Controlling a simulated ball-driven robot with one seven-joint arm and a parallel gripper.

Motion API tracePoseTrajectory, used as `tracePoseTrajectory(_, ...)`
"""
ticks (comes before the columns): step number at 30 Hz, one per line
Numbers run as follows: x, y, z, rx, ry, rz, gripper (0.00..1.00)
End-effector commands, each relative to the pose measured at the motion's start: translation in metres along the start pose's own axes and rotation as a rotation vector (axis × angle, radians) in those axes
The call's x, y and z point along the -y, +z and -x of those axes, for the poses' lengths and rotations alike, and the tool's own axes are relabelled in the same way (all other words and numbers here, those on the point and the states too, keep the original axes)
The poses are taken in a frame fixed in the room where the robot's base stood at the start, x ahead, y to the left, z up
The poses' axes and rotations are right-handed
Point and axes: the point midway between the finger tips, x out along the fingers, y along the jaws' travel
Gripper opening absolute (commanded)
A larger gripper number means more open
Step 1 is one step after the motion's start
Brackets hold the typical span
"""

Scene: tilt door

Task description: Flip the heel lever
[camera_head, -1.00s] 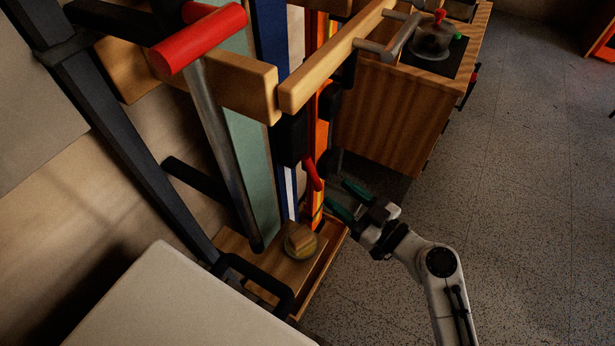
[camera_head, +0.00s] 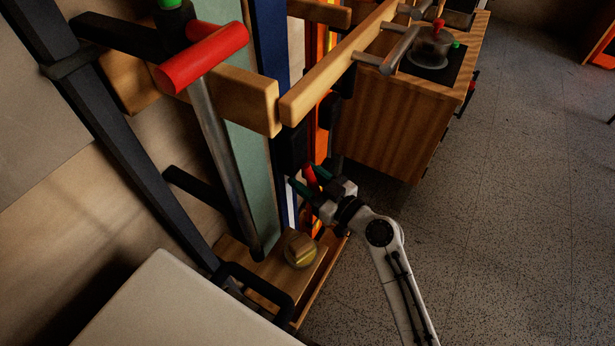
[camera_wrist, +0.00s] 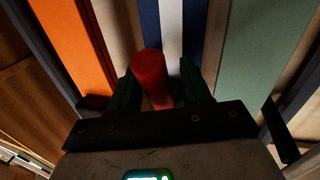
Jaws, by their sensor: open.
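The heel lever is most likely the small red handle (camera_head: 310,175) low on the front of the striped upright panel. It shows large in the wrist view as a red cylinder (camera_wrist: 151,75), between the two dark green fingers. My gripper (camera_head: 308,182) is open, with one finger on each side of the red handle. In the wrist view my gripper (camera_wrist: 160,90) has a narrow gap to the handle on the right; contact on the left cannot be told. The handle's base is hidden behind my gripper.
A large red-topped T-handle (camera_head: 203,58) on a metal rod stands at left. Wooden rails (camera_head: 335,62) cross above. A wooden base with a round knob (camera_head: 301,249) lies below. A wooden cabinet (camera_head: 395,115) stands behind at right. The floor (camera_head: 500,220) at right is clear.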

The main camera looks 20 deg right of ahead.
Motion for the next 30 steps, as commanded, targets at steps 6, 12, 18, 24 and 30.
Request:
tracePoseTrajectory(6,0.0001,-0.0001,0.0002,0.0,0.0,0.0,0.36)
tracePoseTrajectory(12,0.0001,-0.0001,0.0003,0.0,-0.001,0.001,0.17)
tracePoseTrajectory(18,0.0002,-0.0002,0.0003,0.0,-0.001,0.001,0.0)
tracePoseTrajectory(24,0.0002,-0.0001,0.0004,0.0,-0.001,0.001,0.0)
tracePoseTrajectory(30,0.0001,-0.0009,0.0005,0.003,-0.001,0.001,0.0)
